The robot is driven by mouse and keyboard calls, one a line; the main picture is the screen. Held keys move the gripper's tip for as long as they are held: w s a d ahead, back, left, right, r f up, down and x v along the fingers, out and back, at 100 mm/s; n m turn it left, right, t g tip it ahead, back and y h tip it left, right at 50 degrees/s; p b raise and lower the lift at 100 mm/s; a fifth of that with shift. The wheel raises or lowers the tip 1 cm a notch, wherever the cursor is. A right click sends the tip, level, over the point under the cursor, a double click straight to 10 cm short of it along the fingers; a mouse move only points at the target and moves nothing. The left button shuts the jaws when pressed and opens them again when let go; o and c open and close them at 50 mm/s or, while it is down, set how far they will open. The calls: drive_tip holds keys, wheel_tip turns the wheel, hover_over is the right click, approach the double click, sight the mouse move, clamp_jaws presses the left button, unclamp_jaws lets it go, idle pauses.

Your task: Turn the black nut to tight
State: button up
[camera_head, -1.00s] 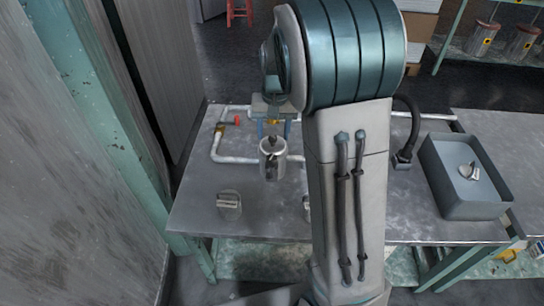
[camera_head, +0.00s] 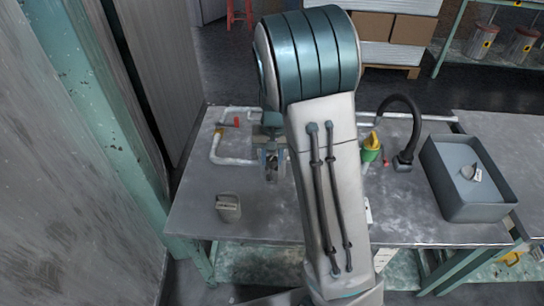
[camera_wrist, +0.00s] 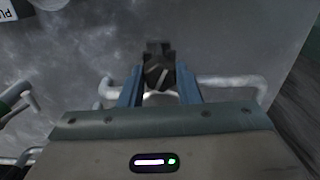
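My gripper (camera_head: 271,160) points down over the bench near its back left. In the wrist view its two blue fingers (camera_wrist: 159,72) stand apart, one on each side of a dark, blocky piece with a light streak (camera_wrist: 158,74). This piece is likely the black nut, but it is too dark and blurred to be sure. Small gaps seem to show beside it, and contact is not clear. In the head view a dark piece shows between the fingers, largely hidden by my gripper.
White pipe (camera_head: 228,161) with a red-handled valve (camera_head: 236,121) runs behind and left. A grey block (camera_head: 228,207) lies front left. A green and yellow valve (camera_head: 371,148) and a grey bin (camera_head: 470,208) are to the right. The front middle of the bench (camera_head: 260,220) is clear.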

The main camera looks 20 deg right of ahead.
sight(274, 159)
drive_tip(key=c, duration=0.4)
drive_tip(key=shift+o, duration=0.2)
drive_tip(key=shift+r+m+p, duration=0.1)
drive_tip(key=shift+m+p, duration=0.4)
drive_tip(key=shift+m, duration=1)
drive_tip(key=o, duration=1)
drive_tip(key=shift+p, duration=0.3)
drive_tip(key=r, duration=0.4)
drive_tip(key=r+p, duration=0.1)
drive_tip(key=r, duration=0.8)
drive_tip(key=shift+s+d+r+p, duration=0.15)
drive_tip(key=shift+d+r+p, duration=0.1)
drive_tip(key=shift+r+p, duration=0.1)
